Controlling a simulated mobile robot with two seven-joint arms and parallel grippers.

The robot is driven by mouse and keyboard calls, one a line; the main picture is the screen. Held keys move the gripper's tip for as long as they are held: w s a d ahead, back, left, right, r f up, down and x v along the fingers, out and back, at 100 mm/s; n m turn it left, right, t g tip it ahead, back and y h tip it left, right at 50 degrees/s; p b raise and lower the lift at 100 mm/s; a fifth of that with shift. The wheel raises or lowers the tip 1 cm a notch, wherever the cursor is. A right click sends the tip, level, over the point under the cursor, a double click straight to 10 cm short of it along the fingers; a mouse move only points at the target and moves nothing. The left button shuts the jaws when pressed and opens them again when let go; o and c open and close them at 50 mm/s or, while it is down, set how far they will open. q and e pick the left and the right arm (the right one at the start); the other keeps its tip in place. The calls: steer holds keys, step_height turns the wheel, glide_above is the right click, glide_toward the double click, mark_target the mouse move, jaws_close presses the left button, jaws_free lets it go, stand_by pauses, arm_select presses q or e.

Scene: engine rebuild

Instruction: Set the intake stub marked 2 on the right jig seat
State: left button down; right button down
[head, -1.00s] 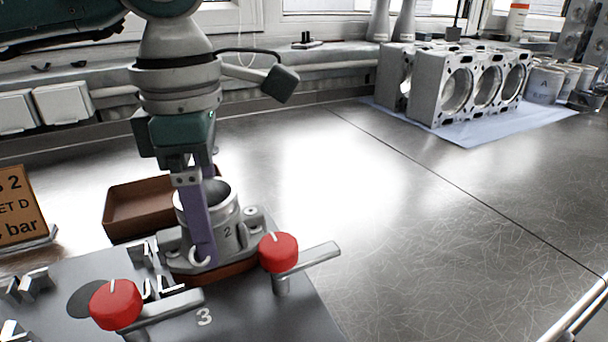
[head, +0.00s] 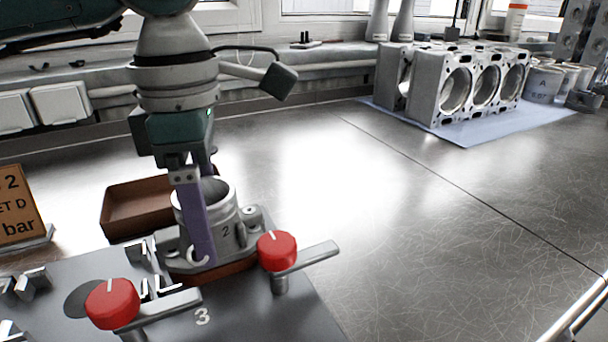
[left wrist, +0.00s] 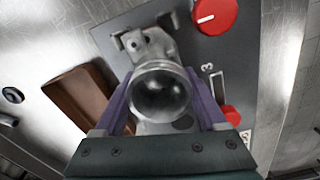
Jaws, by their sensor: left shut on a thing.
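The grey metal intake stub marked 2 (head: 229,217) stands upright on the far right part of the dark jig plate (head: 255,322), with a reddish-brown layer (head: 226,278) under its flange. My left gripper (head: 205,245) is shut on it, one purple finger down its near side; the other finger is mostly hidden. In the left wrist view both fingers flank the round mouth of the stub (left wrist: 162,92). Whether the flange lies fully flat on the right seat I cannot tell. My right gripper is out of view.
Red clamp knobs with levers stand right (head: 277,250) and front left (head: 112,303) of the stub. A brown tray (head: 135,208) is behind it, and an orange sign (head: 18,205) at left. An engine block (head: 455,85) lies on blue cloth at the back right. The bench between is clear.

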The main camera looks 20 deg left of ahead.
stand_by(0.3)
arm_select(q)
jaws_free()
steer(key=shift+f, duration=0.1)
step_height(320, 180, up, 8)
steer(key=p, duration=0.5)
steer(key=shift+f, duration=0.2)
stand_by(0.4)
stand_by(0.3)
